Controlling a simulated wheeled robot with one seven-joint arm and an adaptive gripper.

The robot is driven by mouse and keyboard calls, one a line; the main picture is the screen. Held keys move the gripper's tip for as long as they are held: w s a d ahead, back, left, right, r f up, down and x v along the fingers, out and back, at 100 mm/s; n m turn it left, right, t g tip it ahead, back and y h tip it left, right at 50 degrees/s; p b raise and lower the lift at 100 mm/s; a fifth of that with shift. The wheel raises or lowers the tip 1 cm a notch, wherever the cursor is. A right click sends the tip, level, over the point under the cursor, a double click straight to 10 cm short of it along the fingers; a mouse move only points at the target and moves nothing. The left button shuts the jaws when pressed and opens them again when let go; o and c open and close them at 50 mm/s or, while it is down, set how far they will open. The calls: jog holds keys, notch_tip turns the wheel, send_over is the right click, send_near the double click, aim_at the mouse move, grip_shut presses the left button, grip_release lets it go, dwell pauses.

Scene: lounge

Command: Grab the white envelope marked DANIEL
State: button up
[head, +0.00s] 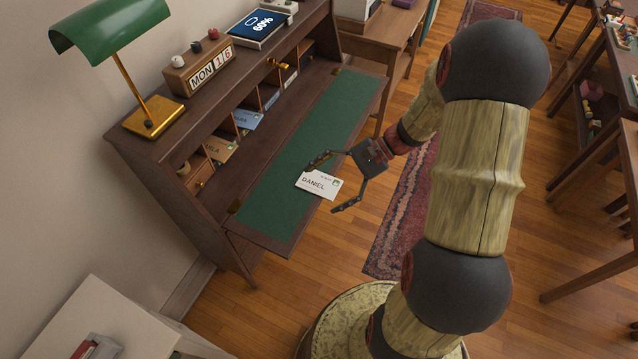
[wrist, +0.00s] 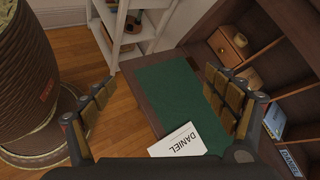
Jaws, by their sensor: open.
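The white envelope (head: 318,183) marked DANIEL lies at the front edge of the desk's fold-down leaf, partly on the green mat (head: 322,127) and partly towards the wooden edge. My gripper (head: 332,186) is open and empty, with its fingers spread near the envelope. In the wrist view the envelope (wrist: 178,142) shows low in the picture between the open fingers, its lower part hidden by my gripper (wrist: 165,105). I cannot tell how high my fingers are above it.
Pigeonholes behind the leaf hold other envelopes, a brown one (head: 219,149) and a blue one (head: 247,120). A white shelf unit (wrist: 126,30) stands beyond the desk's end.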

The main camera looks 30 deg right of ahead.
jog(key=w+d+f+m+t+y, duration=0.25)
jog(key=d+f+m+t, duration=0.25)
jog(key=d+f+m, duration=0.3)
jog(key=m+t+h, duration=0.3)
jog(key=m+t, duration=0.4)
jog(key=t, duration=0.1)
send_near(337, 190)
jog(key=x, duration=0.3)
jog(key=shift+n, duration=0.3)
jog(key=shift+b+x, duration=0.9)
jog(key=shift+x, duration=2.55)
jog(key=shift+f, duration=0.2)
jog(key=c, duration=0.3)
jog(key=c, duration=0.7)
jog(key=shift+c, duration=0.4)
